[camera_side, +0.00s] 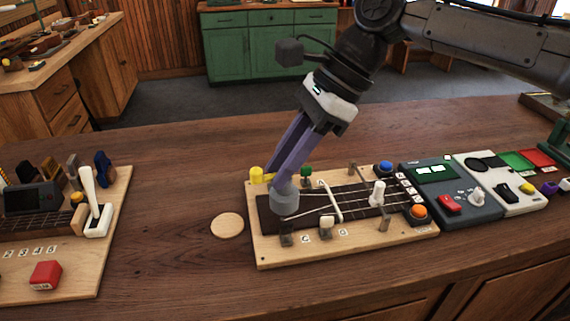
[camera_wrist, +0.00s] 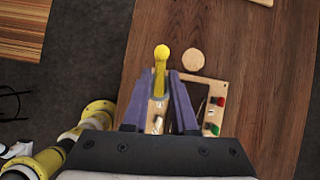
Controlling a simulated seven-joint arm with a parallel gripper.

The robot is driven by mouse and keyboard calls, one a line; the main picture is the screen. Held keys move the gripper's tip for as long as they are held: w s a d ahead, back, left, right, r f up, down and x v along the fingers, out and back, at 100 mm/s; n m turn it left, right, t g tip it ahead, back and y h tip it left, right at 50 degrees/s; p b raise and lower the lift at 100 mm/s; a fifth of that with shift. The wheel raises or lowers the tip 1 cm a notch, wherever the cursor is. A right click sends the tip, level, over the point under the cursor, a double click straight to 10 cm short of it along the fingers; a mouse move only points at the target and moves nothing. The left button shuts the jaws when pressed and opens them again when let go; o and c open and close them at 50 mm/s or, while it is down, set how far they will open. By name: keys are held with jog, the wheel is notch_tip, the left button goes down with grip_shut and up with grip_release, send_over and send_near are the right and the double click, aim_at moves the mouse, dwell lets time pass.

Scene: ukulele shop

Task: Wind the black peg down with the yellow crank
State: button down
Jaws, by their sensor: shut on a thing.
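The yellow crank (camera_side: 257,175) is at the far left corner of the wooden fretboard stand (camera_side: 345,248). In the wrist view the crank (camera_wrist: 161,58) sticks out beyond my purple fingertips, with its knob at the outer end. My gripper (camera_side: 285,190) points down over the stand's left end and is shut on the crank, one finger on each side of it. A grey rounded piece shows at the fingertips. A dark peg (camera_side: 286,239) stands at the stand's front left edge. I cannot tell whether this is the black peg, and my fingers hide part of the left end.
A round wooden disc (camera_side: 227,225) lies left of the stand. Green (camera_side: 306,171) and white (camera_side: 326,222) pegs stand close to my fingers. Blue (camera_side: 385,167) and orange (camera_side: 418,213) buttons are at the stand's right. A grey device (camera_side: 462,194) stands beyond. The front table area is clear.

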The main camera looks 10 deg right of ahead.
jog(key=shift+w+d+f, duration=0.15)
jog(key=shift+w+f, duration=0.3)
jog(key=shift+f, duration=0.7)
jog(key=shift+w+d+f, duration=0.1)
jog(key=shift+w+f, duration=0.35)
jog(key=shift+f, duration=0.65)
jog(key=shift+w+d+f, duration=0.15)
jog(key=shift+w+f, duration=0.3)
jog(key=shift+f, duration=0.7)
jog(key=shift+f, duration=1.25)
jog(key=shift+m, duration=0.3)
jog(key=shift+m+t, duration=0.7)
jog(key=shift+m, duration=0.7)
